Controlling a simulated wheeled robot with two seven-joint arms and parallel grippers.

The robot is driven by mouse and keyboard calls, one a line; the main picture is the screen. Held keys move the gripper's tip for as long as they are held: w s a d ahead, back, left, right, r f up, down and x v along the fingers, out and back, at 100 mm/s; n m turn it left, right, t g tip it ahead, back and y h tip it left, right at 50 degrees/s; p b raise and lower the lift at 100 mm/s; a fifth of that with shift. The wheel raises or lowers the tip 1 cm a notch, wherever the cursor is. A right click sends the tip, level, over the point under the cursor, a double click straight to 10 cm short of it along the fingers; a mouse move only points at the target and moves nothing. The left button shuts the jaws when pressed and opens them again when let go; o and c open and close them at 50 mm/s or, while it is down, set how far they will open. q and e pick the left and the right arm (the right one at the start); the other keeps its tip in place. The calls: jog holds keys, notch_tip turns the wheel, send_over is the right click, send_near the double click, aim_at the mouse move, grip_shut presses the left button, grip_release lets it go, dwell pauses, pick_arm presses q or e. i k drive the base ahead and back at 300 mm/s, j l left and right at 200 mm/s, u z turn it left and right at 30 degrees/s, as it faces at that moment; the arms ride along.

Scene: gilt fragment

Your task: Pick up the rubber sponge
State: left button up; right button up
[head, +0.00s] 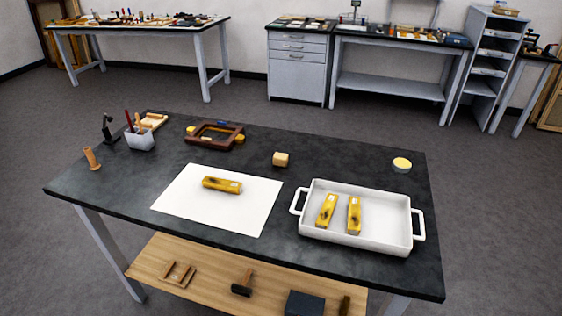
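A small beige block (281,159), which looks like the rubber sponge, sits on the dark tabletop behind the right part of a white sheet. One gilt fragment (221,184) lies on the white sheet (240,212). Two more gilt fragments, a left one (326,211) and a right one (354,215), lie side by side in a white tray (385,238) with handles. Neither of my grippers shows in the head view.
The dark table (118,183) also bears a round pale-yellow item (402,164), a brown frame (214,142), a pen cup (140,141), a small dark stand (108,133) and an orange-brown cylinder (92,158). A wooden shelf (210,275) below holds tools. The tabletop around the beige block is clear.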

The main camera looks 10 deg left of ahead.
aim_at(279, 159)
jog(key=i+j, duration=0.15)
jog(key=j, duration=0.25)
jog(key=i+j, duration=0.1)
jog(key=j, duration=0.3)
jog(key=i+j+z, duration=0.1)
jog(key=j, duration=0.35)
jog(key=i+j, duration=0.2)
jog(key=j, duration=0.2)
jog(key=i+j, duration=0.1)
jog(key=j, duration=0.35)
